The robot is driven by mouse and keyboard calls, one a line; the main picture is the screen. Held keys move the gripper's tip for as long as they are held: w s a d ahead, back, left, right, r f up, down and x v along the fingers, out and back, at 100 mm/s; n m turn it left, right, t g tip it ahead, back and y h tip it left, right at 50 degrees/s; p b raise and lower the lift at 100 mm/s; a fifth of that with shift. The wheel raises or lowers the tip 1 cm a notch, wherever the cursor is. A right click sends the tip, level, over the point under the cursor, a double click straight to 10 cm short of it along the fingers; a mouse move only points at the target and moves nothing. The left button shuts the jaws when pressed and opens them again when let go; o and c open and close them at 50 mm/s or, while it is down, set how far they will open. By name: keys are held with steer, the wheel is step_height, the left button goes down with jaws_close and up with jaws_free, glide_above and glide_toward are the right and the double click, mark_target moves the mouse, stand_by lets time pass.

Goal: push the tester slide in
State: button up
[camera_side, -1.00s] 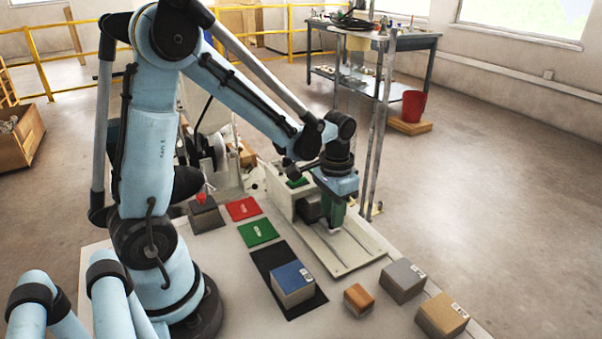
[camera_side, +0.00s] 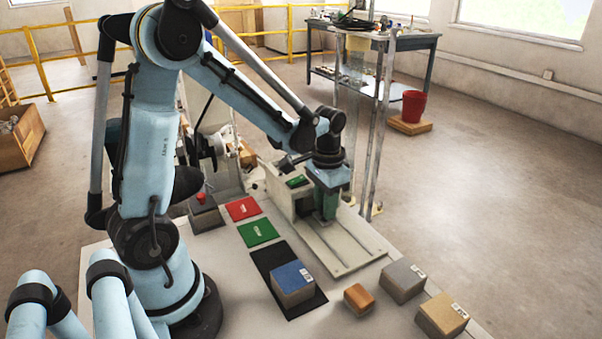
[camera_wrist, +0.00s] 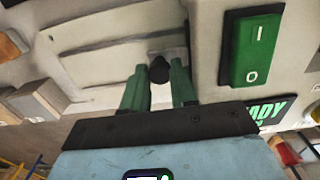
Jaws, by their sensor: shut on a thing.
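The tester (camera_side: 281,197) is a pale housing with a green switch (camera_side: 297,181) on top, at the back of the bench. Its pale slide track (camera_side: 345,250) runs from it toward the front right. My gripper (camera_side: 326,218) points down over the track, close against the tester's opening. In the wrist view its green fingers (camera_wrist: 159,75) are shut on a dark knob (camera_wrist: 159,68), which I take to be the slide's handle. The switch, marked I and O, shows large there (camera_wrist: 250,48). The gripper hides part of the opening, where something dark shows.
A blue-topped box (camera_side: 293,283) stands on a black mat (camera_side: 266,258). An orange block (camera_side: 358,299), a grey box (camera_side: 403,281) and a tan box (camera_side: 441,314) stand at the front right. Red (camera_side: 242,208) and green (camera_side: 258,231) pads and a red-button box (camera_side: 204,212) lie to the left.

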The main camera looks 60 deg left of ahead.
steer(key=o, duration=0.7)
steer(key=shift+a, duration=0.25)
steer(key=shift+r, duration=0.15)
steer(key=shift+r, duration=1.55)
steer(key=shift+o, duration=0.8)
steer(key=shift+r, duration=1.35)
steer(key=shift+d, duration=0.15)
